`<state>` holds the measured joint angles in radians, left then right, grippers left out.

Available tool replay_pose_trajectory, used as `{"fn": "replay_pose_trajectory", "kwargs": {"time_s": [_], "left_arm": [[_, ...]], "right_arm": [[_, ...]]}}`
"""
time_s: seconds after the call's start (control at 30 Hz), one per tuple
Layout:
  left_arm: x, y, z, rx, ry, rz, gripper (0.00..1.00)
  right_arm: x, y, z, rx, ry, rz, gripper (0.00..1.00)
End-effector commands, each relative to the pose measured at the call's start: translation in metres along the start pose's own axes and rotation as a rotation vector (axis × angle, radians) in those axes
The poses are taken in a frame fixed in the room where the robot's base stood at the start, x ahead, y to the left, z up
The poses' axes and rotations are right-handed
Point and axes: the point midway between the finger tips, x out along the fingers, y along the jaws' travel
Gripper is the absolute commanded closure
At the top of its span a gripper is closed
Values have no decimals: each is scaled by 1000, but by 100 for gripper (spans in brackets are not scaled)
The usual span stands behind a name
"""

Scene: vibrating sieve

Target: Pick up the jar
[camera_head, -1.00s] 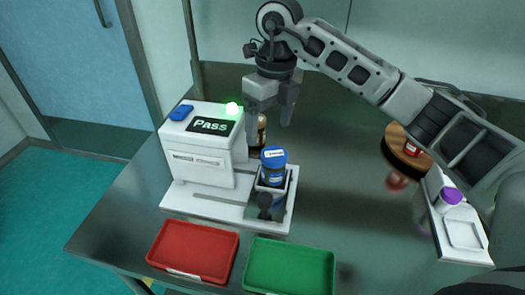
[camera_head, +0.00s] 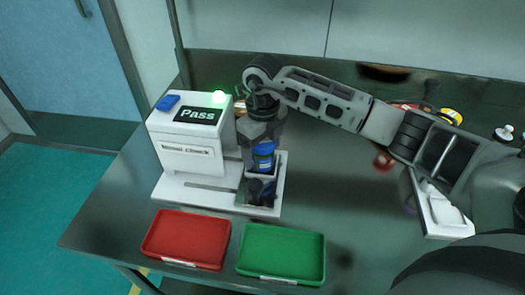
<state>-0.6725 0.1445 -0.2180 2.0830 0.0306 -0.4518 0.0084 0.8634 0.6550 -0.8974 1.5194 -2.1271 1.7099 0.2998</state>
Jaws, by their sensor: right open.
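The jar (camera_head: 263,158), dark blue with a bright blue lid, stands upright in the holder on the right side of the white machine's base (camera_head: 180,193). My right gripper (camera_head: 261,150) points down over the jar from above, with its fingers open at the level of its lid. The fingers and wrist hide part of the jar, and I cannot tell whether they touch it. My left gripper is not in view.
A red tray (camera_head: 185,238) and a green tray (camera_head: 281,254) lie in front. A white tray (camera_head: 437,214) is at the right, partly behind my right arm.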

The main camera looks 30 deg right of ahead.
Motion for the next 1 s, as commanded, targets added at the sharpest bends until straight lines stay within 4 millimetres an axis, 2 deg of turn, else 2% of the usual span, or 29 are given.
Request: {"fn": "replay_pose_trajectory", "kwargs": {"time_s": [0.1,0.2,0.43,0.47,0.6,0.63,0.7,1.0], "left_arm": [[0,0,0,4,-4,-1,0],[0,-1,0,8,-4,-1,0],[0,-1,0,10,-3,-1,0],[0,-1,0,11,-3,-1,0],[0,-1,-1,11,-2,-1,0],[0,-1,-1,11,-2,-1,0],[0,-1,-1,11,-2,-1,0],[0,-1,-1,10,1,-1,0]], "right_arm": [[16,1,0,1,3,2,21],[23,0,0,0,0,0,21],[24,0,1,0,-1,-1,21],[24,0,1,0,-1,0,27],[24,0,1,0,-1,0,66],[24,0,1,0,-1,0,72],[24,0,1,0,-2,0,75],[21,0,1,0,-3,0,75]]}}
